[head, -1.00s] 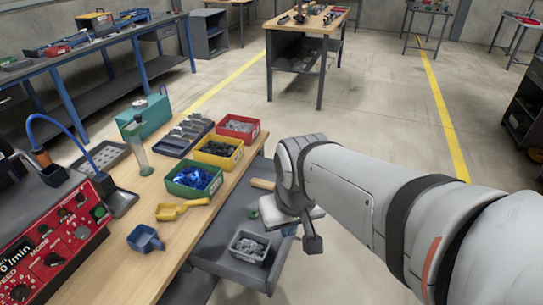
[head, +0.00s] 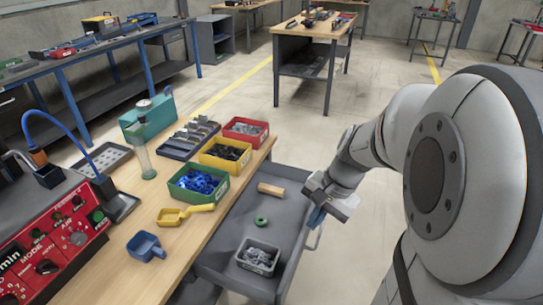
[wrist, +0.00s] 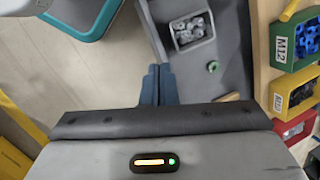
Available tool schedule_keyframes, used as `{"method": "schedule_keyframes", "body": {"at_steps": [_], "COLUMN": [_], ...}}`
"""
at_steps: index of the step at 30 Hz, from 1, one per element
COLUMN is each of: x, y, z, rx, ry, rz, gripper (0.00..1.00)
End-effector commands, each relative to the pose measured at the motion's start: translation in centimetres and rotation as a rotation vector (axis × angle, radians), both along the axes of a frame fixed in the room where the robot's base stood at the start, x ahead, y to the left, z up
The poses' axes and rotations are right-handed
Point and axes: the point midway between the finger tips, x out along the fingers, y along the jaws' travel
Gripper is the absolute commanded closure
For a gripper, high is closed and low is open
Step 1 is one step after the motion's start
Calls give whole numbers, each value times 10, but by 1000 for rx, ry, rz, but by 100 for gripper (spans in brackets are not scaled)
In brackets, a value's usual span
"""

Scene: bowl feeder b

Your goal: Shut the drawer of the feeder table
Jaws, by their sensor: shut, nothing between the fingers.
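The grey drawer (head: 231,247) of the feeder table (head: 160,245) stands pulled out on the table's right side. Its handle (head: 316,239) shows on its right front face. My gripper (head: 317,217) is at the drawer's front edge, pointing down, with its blue fingers together and empty. In the wrist view the shut fingers (wrist: 158,72) overlap the edge of the drawer (wrist: 234,35). I cannot tell whether they touch it.
The drawer holds a grey bin of metal parts (head: 257,257), a green ring (head: 261,222) and a wooden block (head: 271,190). Green (head: 190,194), yellow (head: 225,162) and red (head: 258,137) bins line the tabletop's edge.

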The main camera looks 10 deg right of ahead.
Motion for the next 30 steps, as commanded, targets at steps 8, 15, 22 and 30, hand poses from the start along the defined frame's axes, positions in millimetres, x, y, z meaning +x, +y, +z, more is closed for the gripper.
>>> {"method": "schedule_keyframes", "body": {"at_steps": [8,15,22,30], "x": [53,68,74,94], "y": [-91,-153,-161,-129], "z": [-98,-147,-163,-201], "rx": [371,585,636,633], "ry": [195,278,297,299], "rz": [-726,-1096,-1173,-1168], "gripper": [100,100,100,100]}}
